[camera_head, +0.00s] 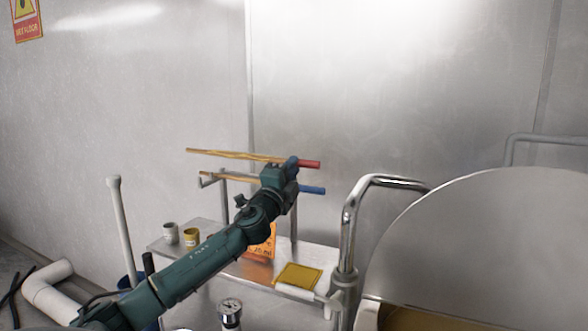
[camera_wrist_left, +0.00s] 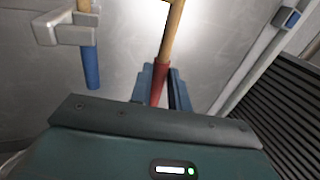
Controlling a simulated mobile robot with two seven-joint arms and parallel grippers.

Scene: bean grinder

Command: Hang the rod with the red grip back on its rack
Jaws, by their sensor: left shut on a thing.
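The rod with the red grip (camera_head: 232,154) has a wooden shaft and is held roughly level, above the rack. My left gripper (camera_head: 292,163) is shut on it at the red grip (camera_head: 310,164). In the left wrist view the red grip (camera_wrist_left: 158,88) sits between my blue fingers (camera_wrist_left: 161,78). The rack (camera_head: 224,200) is a grey metal frame with posts and hooked arms. A second rod with a blue grip (camera_head: 313,190) lies on it, below the held rod. In the left wrist view this blue grip (camera_wrist_left: 91,68) hangs beside a rack bracket (camera_wrist_left: 66,26). My right gripper is in neither view.
A bent chrome pipe (camera_head: 352,215) and a large round metal lid (camera_head: 490,240) stand to the right. The wall is behind.

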